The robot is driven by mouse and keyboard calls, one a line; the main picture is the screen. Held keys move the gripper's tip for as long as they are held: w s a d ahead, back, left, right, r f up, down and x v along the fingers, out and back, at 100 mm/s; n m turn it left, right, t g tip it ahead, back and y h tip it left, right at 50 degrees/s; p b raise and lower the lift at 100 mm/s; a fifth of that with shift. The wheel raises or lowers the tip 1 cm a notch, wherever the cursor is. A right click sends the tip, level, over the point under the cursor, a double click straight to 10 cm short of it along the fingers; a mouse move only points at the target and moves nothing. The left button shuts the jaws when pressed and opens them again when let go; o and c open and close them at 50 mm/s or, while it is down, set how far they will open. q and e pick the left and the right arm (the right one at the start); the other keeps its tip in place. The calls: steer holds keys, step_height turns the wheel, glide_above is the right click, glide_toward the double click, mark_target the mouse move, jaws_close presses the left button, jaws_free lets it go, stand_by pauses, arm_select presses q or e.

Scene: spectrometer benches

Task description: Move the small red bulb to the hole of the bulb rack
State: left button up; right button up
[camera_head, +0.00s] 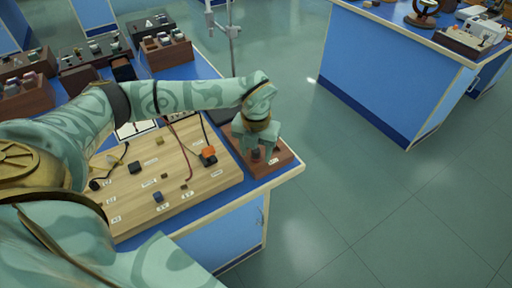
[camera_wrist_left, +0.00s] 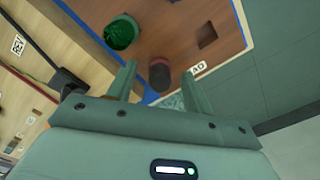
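The small red bulb (camera_head: 256,155) is at the brown bulb rack (camera_head: 284,161) on the bench corner. In the left wrist view the bulb (camera_wrist_left: 159,74) shows a dark body with a reddish end, beside a white label. I cannot tell how deep it sits in a hole. My left gripper (camera_head: 262,156) is over the rack, pointing down. In the wrist view its fingers (camera_wrist_left: 158,88) stand apart on both sides of the bulb with gaps, so it is open. A square empty hole (camera_wrist_left: 206,36) and a green bulb (camera_wrist_left: 121,32) show in the rack. My right gripper is out of view.
A wooden board (camera_head: 190,180) with wires, small blocks and labels lies left of the rack. An orange-topped part (camera_head: 208,152) stands near its right edge. The bench edge is just right of the rack, with open floor beyond. Trays of blocks (camera_head: 166,52) stand at the back.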

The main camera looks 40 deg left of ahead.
arm_select(q)
steer(key=shift+r, duration=0.1)
step_height(320, 180, up, 16)
steer(key=p, duration=0.4)
stand_by(0.4)
